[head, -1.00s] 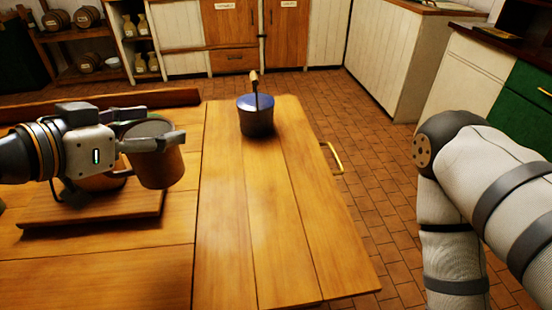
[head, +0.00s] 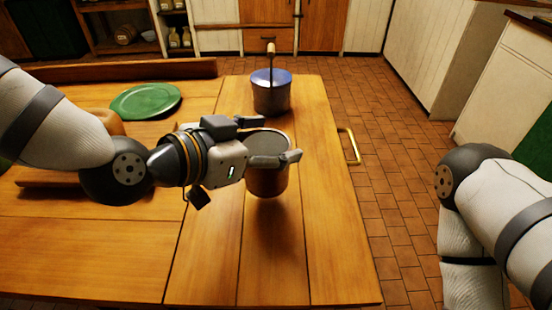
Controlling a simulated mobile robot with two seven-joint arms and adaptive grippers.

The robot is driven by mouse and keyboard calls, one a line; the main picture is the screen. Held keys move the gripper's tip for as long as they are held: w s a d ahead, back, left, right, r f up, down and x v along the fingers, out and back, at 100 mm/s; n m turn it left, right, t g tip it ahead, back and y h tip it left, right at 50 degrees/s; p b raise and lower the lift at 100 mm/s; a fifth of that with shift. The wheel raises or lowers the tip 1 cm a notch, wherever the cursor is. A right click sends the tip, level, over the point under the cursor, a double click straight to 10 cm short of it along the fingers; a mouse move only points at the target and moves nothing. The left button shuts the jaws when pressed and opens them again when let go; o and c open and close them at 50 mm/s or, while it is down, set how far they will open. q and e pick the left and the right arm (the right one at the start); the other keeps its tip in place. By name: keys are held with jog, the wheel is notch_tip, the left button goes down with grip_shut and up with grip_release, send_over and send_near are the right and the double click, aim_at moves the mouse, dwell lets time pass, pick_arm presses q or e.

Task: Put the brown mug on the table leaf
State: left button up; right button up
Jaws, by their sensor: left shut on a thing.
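The brown mug (head: 268,183) is upright between the fingers of my left gripper (head: 274,142), which is shut on it near its rim. The mug is over the table leaf (head: 325,240), the planked right part of the table. I cannot tell whether its base touches the wood. My right arm shows at the right, but its gripper is outside the view.
A blue-lidded pot (head: 271,96) stands on the leaf behind the mug. A green plate (head: 146,101) and a partly hidden brown item (head: 109,122) are at the left. A brass handle (head: 350,147) juts from the leaf's right edge. The leaf's front is clear.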

pick_arm(q)
jog(key=shift+w+d+f, duration=0.15)
jog(key=shift+d+f, duration=0.1)
jog(key=shift+f, duration=0.1)
jog(key=shift+w+d+f+b, duration=0.15)
jog(key=shift+f+b, duration=0.1)
jog(key=shift+f, duration=0.65)
jog(key=shift+w+d+f+b, duration=0.1)
jog(key=shift+d+f+b, duration=0.1)
jog(key=shift+f, duration=0.7)
pick_arm(e)
jog(key=shift+s+f, duration=0.45)
jog(key=shift+f, duration=0.1)
pick_arm(q)
jog(key=shift+f, duration=0.2)
jog(key=o, duration=1.3)
